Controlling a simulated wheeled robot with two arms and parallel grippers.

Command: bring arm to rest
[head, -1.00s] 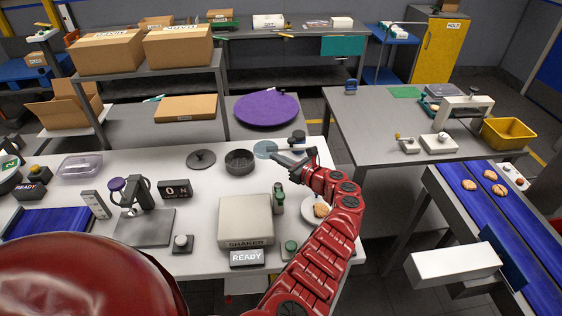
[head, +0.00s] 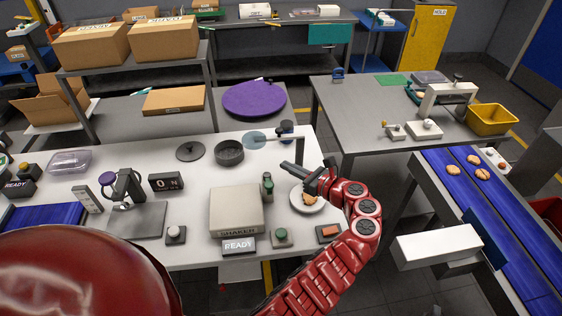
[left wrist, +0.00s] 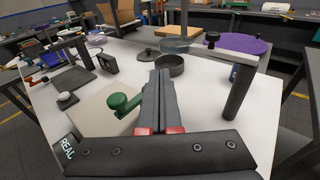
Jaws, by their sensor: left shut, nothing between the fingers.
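My left gripper (head: 285,166) is shut and empty, held over the right part of the white table (head: 190,258). Its closed fingers point to the far left, and they also show shut in the left wrist view (left wrist: 163,75). A white plate with a biscuit (head: 307,198) lies beside and partly behind the gripper's wrist. The dark round bowl (head: 229,153) is left of the fingertips and apart from them. My right gripper is not in view.
The shaker (head: 236,210) with its green knob (head: 267,183) stands left of my arm. A post stand with a clear disc (head: 255,137) rises beyond the fingertips. A blue conveyor (head: 480,200) with biscuits runs at the right. Floor shows between table and conveyor.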

